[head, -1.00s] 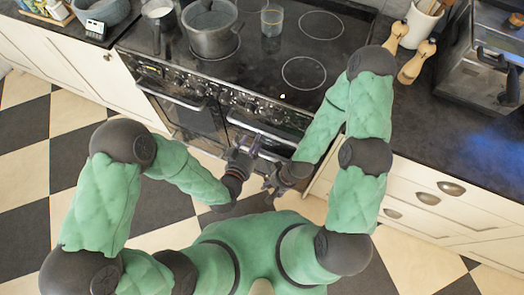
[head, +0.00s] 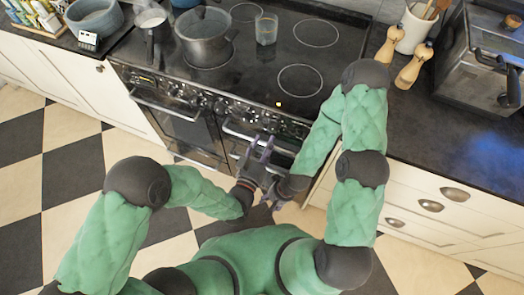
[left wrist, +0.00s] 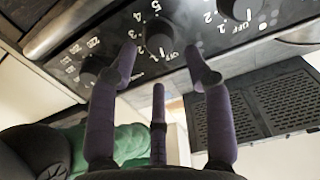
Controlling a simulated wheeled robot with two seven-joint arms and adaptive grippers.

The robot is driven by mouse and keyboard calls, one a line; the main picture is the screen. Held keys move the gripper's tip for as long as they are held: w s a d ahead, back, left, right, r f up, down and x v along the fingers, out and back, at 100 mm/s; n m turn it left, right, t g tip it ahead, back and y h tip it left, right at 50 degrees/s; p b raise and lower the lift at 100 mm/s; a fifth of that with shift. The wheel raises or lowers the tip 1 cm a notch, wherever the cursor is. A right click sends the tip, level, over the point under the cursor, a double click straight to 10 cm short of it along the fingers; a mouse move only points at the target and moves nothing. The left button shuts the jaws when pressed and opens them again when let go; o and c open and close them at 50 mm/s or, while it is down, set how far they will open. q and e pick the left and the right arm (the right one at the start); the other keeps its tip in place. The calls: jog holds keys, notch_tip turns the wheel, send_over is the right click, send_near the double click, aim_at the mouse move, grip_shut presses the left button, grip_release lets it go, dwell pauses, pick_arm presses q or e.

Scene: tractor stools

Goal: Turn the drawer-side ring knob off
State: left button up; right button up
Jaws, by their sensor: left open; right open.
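The black range cooker carries a row of dark round knobs (head: 245,113) along its front panel. A small orange light glows on the hob near the drawer side. In the left wrist view a middle knob (left wrist: 157,34) with white numbers and OFF beside it lies just beyond my fingers; another knob (left wrist: 232,9) is at its right and one (left wrist: 92,67) at its left. I cannot tell which is the drawer-side ring knob. My left gripper (head: 263,148) (left wrist: 163,62) is open and empty, its fingers pointing at the panel. My right gripper (head: 272,197) is open, lower and partly hidden.
An oven handle (head: 255,137) runs below the knobs, close to my left gripper. White drawers (head: 430,206) are at the right. The checkered floor is free at the left.

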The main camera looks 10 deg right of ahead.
aim_at(272, 131)
pick_arm(q)
jog(key=shift+b+x, duration=0.6)
jog(key=shift+x, duration=1.9)
jog(key=shift+w+d, duration=0.1)
jog(key=shift+w, duration=0.05)
jog(key=shift+c, duration=0.5)
jog(key=c, duration=0.7)
